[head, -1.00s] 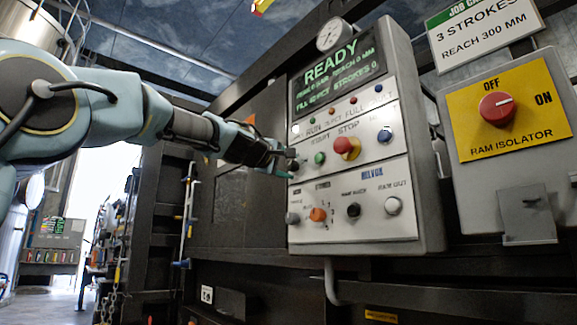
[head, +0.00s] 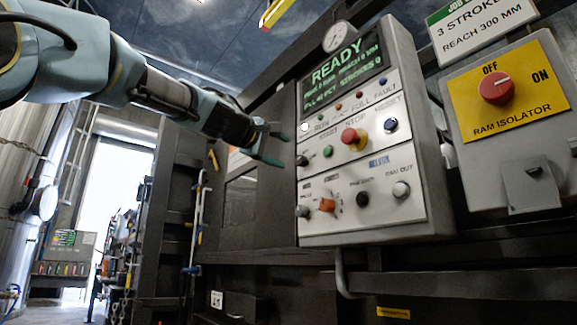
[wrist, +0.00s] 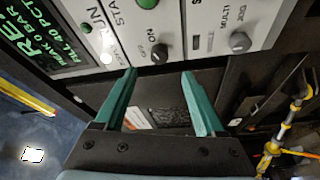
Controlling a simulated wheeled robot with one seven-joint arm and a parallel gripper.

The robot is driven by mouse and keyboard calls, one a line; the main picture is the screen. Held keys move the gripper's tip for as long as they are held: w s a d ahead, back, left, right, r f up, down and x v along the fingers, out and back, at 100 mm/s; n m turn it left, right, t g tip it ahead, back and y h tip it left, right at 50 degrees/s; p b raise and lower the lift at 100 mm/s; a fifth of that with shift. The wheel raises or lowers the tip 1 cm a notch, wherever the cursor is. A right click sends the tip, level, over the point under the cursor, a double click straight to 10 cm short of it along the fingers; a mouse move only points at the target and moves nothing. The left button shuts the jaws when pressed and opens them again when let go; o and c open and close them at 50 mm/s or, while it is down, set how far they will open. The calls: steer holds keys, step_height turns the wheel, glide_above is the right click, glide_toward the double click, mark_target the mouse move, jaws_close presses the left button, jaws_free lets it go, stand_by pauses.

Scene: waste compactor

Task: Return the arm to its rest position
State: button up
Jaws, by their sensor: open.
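My gripper (head: 274,146) is open and empty, with green fingers, just left of the control panel (head: 408,205) and apart from it. In the wrist view the two green fingers (wrist: 158,100) stand spread, with nothing between them. The panel's screen (head: 343,73) reads READY. Its knobs and buttons, including the red stop button (head: 349,136), green start button (head: 328,152) and orange knob (head: 327,205), are uncovered. My arm reaches in from the upper left of the head view.
The ram isolator box (head: 505,125) with its red knob (head: 497,87) is right of the panel. A job card (head: 482,27) hangs above it. The dark compactor frame (head: 240,210) stands behind my gripper. A bright doorway (head: 104,190) opens at the left.

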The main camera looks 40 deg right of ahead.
steer(key=shift+s+a, duration=0.2)
steer(key=shift+a, duration=0.4)
